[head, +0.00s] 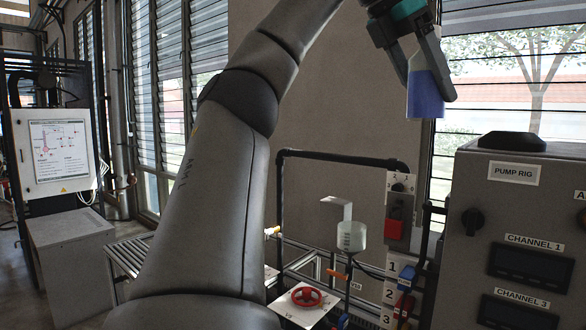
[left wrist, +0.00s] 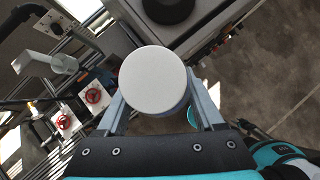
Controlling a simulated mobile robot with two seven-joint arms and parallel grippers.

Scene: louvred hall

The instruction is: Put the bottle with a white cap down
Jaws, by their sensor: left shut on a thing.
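The bottle with a white cap is in my left gripper (head: 425,88), high at the upper right of the head view. Its blue body (head: 426,98) hangs between the two grey fingers, roughly upright, with nothing under it close by. In the left wrist view the round white cap (left wrist: 152,77) faces the camera and hides most of the bottle. The gripper's fingers (left wrist: 160,108) stand on both sides of it, shut on the bottle. My right gripper is in neither view.
A grey pump rig cabinet (head: 515,215) with a dark top knob stands at the right. Below the bottle are switches (head: 402,275), a clear funnel (head: 351,236) and a red valve wheel (head: 306,297). A black pipe frame (head: 340,156) rises behind. Bare floor (left wrist: 265,75) shows beside the rig.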

